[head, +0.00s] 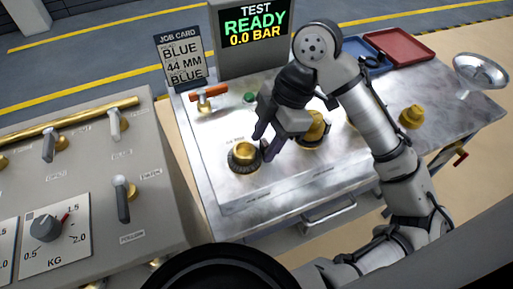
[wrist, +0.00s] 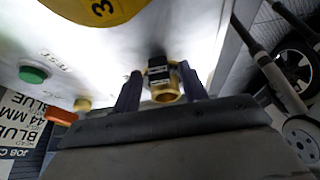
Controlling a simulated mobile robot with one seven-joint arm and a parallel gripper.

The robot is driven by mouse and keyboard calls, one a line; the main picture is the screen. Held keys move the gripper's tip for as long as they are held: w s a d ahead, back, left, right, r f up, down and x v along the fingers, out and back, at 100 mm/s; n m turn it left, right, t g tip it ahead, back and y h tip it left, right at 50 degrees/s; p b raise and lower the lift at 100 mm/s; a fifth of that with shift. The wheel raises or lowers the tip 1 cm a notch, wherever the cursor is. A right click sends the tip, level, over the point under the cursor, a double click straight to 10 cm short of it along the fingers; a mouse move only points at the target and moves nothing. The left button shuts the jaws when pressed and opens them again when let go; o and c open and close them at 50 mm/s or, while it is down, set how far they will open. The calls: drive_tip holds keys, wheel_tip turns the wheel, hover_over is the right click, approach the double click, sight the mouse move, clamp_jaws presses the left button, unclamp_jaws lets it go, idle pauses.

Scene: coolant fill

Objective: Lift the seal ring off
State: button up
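A brass fitting (head: 246,151) stands on the left of the metal bench top, with a dark ring (head: 236,164) around its base. I cannot tell for certain that this ring is the seal ring. My gripper (head: 264,144) is low over the bench, just right of this fitting, with its dark fingers apart. In the wrist view, a short brass piece with a black block (wrist: 158,71) shows between the open fingers of my gripper (wrist: 160,78). A gap shows on its left side; contact on the right is unclear. No ring is clearly seen in the fingers.
Another brass fitting (head: 314,130) stands right of my gripper, partly hidden. A red-handled valve (head: 208,93) and a green button (head: 250,97) sit behind. A red tray (head: 400,47) and a brass piece (head: 412,116) are at right. A lever panel (head: 85,165) stands left.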

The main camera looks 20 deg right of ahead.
clamp_jaws()
